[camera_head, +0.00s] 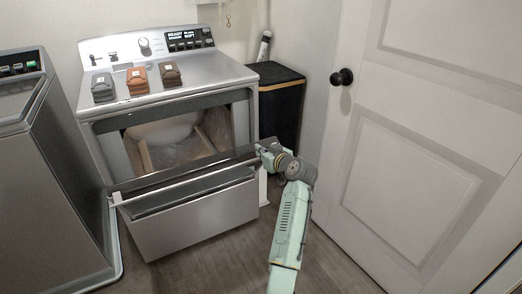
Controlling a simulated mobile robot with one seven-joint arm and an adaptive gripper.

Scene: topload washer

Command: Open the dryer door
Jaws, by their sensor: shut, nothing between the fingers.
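The silver dryer (165,92) stands at center left with a control panel on top at the back. Its door (195,215) is tilted down and outward from the front, with a gap above it showing the dryer's inside (172,138). A long bar handle (180,183) runs across the door's upper part. My gripper (264,152) is at the right end of the door's top edge, small and partly hidden by my wrist. It is shut with nothing seen in it. I cannot tell whether it touches the door.
A grey washer (50,180) stands close on the left. A black bin (279,105) stands behind my arm. A white door (430,140) with a black knob (342,77) closes off the right. Wood floor (215,265) is clear in front.

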